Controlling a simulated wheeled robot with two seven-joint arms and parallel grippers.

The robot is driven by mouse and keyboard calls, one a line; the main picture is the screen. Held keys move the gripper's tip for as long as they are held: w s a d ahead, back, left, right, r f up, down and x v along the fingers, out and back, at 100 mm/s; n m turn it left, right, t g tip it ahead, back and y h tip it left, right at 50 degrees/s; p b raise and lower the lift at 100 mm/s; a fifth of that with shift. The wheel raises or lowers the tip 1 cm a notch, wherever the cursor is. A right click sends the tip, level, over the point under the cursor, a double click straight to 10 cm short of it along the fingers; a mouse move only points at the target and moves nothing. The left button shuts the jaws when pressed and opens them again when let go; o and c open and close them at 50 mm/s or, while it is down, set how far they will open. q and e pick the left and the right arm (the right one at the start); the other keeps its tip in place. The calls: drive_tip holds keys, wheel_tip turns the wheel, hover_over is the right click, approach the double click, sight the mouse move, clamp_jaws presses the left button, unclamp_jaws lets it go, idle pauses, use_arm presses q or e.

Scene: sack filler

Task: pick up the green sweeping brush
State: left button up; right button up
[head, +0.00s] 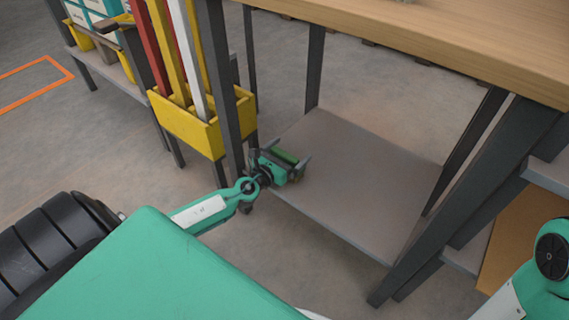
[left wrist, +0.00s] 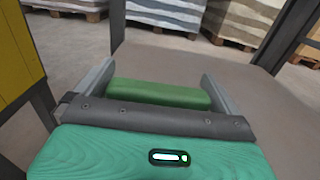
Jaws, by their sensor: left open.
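The green sweeping brush (left wrist: 160,93) lies between the two grey fingers of my left gripper (left wrist: 163,82) in the left wrist view, its long side across the gap. The fingers stand apart at its two ends, with a small gap on each side. In the head view, my left gripper (head: 291,161) is at the left edge of the grey lower shelf (head: 365,175), under the wooden tabletop. A small part of the brush (head: 286,156) shows there between the fingers. Its bristles are hidden. My right arm shows at the lower right; its gripper is out of view.
The dark metal table legs (head: 222,90) stand close to my left gripper. A yellow bin (head: 190,125) with long red, yellow and white pieces stands at the left. The wooden tabletop (head: 440,40) overhangs the shelf. The rest of the shelf is bare.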

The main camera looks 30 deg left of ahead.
use_arm(q)
drive_tip(key=c, duration=0.9)
drive_tip(key=shift+c, duration=0.2)
drive_tip(key=shift+r, duration=0.15)
